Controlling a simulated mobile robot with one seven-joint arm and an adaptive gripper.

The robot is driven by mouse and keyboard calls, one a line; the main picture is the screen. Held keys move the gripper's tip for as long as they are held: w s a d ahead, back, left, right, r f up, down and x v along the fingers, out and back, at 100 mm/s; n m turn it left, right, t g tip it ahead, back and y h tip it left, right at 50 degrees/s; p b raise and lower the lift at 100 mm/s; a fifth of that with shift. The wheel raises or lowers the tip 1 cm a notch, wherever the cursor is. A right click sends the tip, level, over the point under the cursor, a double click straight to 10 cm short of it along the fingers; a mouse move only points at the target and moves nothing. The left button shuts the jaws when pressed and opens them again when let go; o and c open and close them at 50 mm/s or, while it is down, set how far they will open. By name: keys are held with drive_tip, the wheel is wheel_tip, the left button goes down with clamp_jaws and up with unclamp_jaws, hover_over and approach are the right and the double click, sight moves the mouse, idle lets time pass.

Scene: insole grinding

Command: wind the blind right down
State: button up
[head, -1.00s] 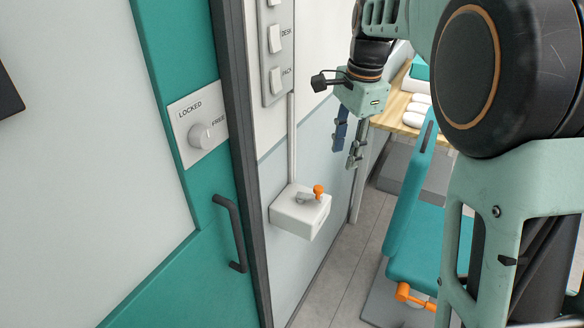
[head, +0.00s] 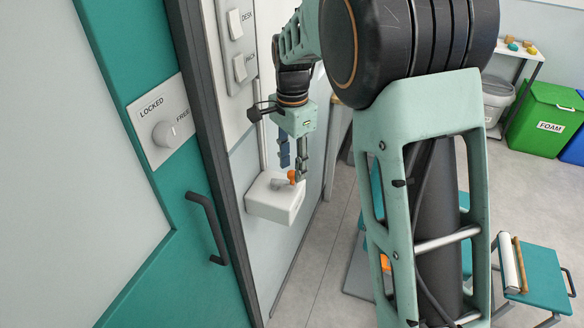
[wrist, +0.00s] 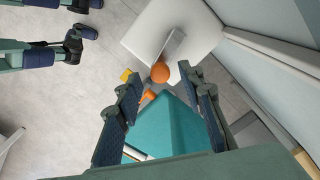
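The blind's winder looks to be the white wall box (head: 272,201), with a short grey crank ending in an orange knob (head: 292,175). The box (wrist: 150,38), grey crank arm (wrist: 173,45) and orange knob (wrist: 160,73) also show in the wrist view. My gripper (head: 293,172) points down over the box, its fingertips close to the knob. In the wrist view my gripper (wrist: 160,76) is open, and the knob appears between the two fingertips. I cannot tell whether either finger touches it. The blind itself is not in view.
A teal door with a lock dial (head: 165,133) and dark handle (head: 207,228) stands left of the box. A switch panel (head: 238,45) is above it. A teal stool (head: 540,278) and green foam bin (head: 545,120) are at the right, with open floor between.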

drive_tip(key=shift+f, duration=0.75)
clamp_jaws()
